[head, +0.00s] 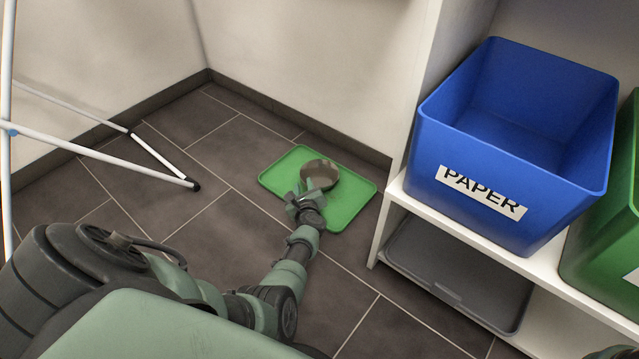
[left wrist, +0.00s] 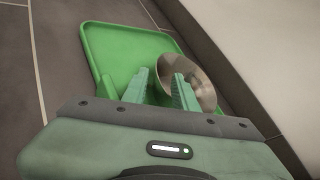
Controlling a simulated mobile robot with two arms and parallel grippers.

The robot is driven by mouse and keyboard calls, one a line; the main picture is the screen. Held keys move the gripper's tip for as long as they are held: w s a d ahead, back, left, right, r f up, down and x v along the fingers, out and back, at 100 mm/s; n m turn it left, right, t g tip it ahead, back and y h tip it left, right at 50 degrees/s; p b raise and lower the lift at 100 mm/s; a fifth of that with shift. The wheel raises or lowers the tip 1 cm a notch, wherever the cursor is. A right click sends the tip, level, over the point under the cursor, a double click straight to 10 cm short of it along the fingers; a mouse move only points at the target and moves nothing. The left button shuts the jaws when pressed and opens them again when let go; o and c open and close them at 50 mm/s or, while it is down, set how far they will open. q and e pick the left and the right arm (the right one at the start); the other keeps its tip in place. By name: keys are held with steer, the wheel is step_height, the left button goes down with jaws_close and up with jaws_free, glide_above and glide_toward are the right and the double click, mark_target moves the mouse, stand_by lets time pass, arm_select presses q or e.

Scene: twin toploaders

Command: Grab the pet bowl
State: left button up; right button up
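The pet bowl (head: 321,172) is a round grey-brown metal bowl standing on a green tray (head: 275,178) on the floor. My left gripper (head: 302,190) is at the bowl's near side in the head view. In the left wrist view, its green fingers (left wrist: 160,76) are apart. The bowl (left wrist: 203,82) shows behind and to the right of them, with its near rim edge between the fingers. The right finger overlaps the bowl's inside; whether either finger touches it I cannot tell. Part of the bowl is hidden by the fingers.
A white shelf (head: 405,196) stands at the right with a blue PAPER bin (head: 440,150), a green bin (head: 600,240) and a grey tray (head: 450,270) below. White rack legs (head: 90,150) stand at the left.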

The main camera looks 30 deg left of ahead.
arm_select(q)
steer(key=b+x, duration=0.1)
steer(key=x, duration=0.1)
steer(key=b+x, duration=0.2)
steer(key=x, duration=0.1)
steer(key=shift+s+f, duration=0.2)
steer(key=shift+w+a+b, duration=0.25)
steer(key=shift+a+b, duration=0.05)
steer(key=shift+r, duration=0.1)
jaws_close()
steer(key=shift+s+d, duration=0.1)
stand_by(0.7)
